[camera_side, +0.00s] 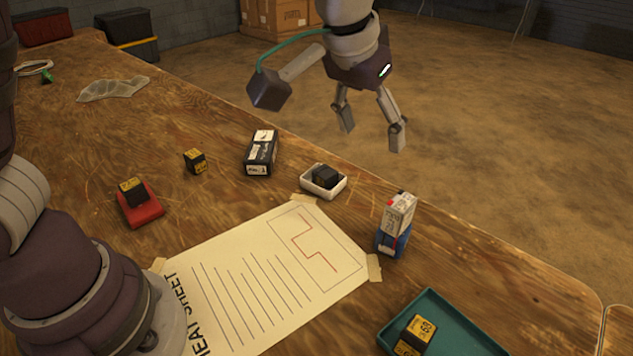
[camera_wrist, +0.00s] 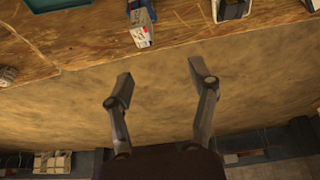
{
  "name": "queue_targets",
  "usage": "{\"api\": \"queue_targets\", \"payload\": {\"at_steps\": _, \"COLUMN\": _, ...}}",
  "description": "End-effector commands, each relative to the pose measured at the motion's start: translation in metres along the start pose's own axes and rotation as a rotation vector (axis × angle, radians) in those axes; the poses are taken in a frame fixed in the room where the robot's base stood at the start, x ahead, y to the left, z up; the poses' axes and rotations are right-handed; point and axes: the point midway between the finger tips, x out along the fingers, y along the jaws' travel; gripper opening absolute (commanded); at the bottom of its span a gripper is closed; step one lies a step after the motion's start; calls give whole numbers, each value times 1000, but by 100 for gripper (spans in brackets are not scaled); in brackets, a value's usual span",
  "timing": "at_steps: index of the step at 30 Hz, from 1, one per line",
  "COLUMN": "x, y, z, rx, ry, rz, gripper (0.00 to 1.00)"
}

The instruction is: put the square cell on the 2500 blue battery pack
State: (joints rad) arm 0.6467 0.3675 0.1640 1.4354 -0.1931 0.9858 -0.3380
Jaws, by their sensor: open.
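A white and grey boxy cell with red marks (camera_side: 399,212), which looks like the square cell, stands upright on top of a blue battery pack (camera_side: 392,243) near the table's far right edge. Any 2500 label on the pack is too small to read. My gripper (camera_side: 371,128) is open and empty, in the air above and behind them, apart from both. In the wrist view my gripper (camera_wrist: 160,82) has its two fingers spread with nothing between them. The white cell shows there too (camera_wrist: 140,24), at the top, and hides most of the pack.
A white tray (camera_side: 338,190) holds a dark cell. A black-and-white box (camera_side: 261,153), a small yellow-black block (camera_side: 195,161) and a red holder (camera_side: 143,212) with a dark cell stand leftward. A teal tray (camera_side: 465,335) holds a yellow-black block. A paper sheet (camera_side: 265,275) lies flat.

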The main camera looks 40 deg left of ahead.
Motion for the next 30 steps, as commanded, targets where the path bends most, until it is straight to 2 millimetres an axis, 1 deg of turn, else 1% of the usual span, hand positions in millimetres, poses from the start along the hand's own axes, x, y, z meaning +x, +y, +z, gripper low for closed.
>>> {"api": "queue_targets", "payload": {"at_steps": 1, "x": -15, "y": -24, "z": 4, "rx": -22, "ry": 5, "rz": 11, "gripper": 58}}
{"api": "queue_targets", "payload": {"at_steps": 2, "x": -23, "y": -38, "z": 9, "rx": -27, "ry": 8, "rz": 19, "gripper": 58}}
{"api": "queue_targets", "payload": {"at_steps": 3, "x": -34, "y": -55, "z": 18, "rx": -30, "ry": 14, "rz": 27, "gripper": 58}}
{"api": "queue_targets", "payload": {"at_steps": 5, "x": -48, "y": -79, "z": 36, "rx": -29, "ry": 28, "rz": 35, "gripper": 58}}
{"api": "queue_targets", "payload": {"at_steps": 6, "x": -55, "y": -93, "z": 51, "rx": -25, "ry": 41, "rz": 36, "gripper": 58}}
{"api": "queue_targets", "payload": {"at_steps": 8, "x": -62, "y": -109, "z": 73, "rx": -16, "ry": 61, "rz": 31, "gripper": 58}}
{"api": "queue_targets", "payload": {"at_steps": 9, "x": -64, "y": -118, "z": 88, "rx": -9, "ry": 73, "rz": 24, "gripper": 58}}
{"api": "queue_targets", "payload": {"at_steps": 10, "x": -65, "y": -122, "z": 98, "rx": -3, "ry": 81, "rz": 17, "gripper": 58}}
{"api": "queue_targets", "payload": {"at_steps": 12, "x": -64, "y": -130, "z": 116, "rx": 5, "ry": 97, "rz": 1, "gripper": 58}}
{"api": "queue_targets", "payload": {"at_steps": 15, "x": -62, "y": -136, "z": 131, "rx": 15, "ry": 107, "rz": -16, "gripper": 58}}
{"api": "queue_targets", "payload": {"at_steps": 16, "x": -61, "y": -136, "z": 133, "rx": 18, "ry": 108, "rz": -18, "gripper": 58}}
{"api": "queue_targets", "payload": {"at_steps": 19, "x": -60, "y": -137, "z": 136, "rx": 21, "ry": 107, "rz": -20, "gripper": 58}}
{"api": "queue_targets", "payload": {"at_steps": 30, "x": -60, "y": -136, "z": 135, "rx": 20, "ry": 107, "rz": -19, "gripper": 58}}
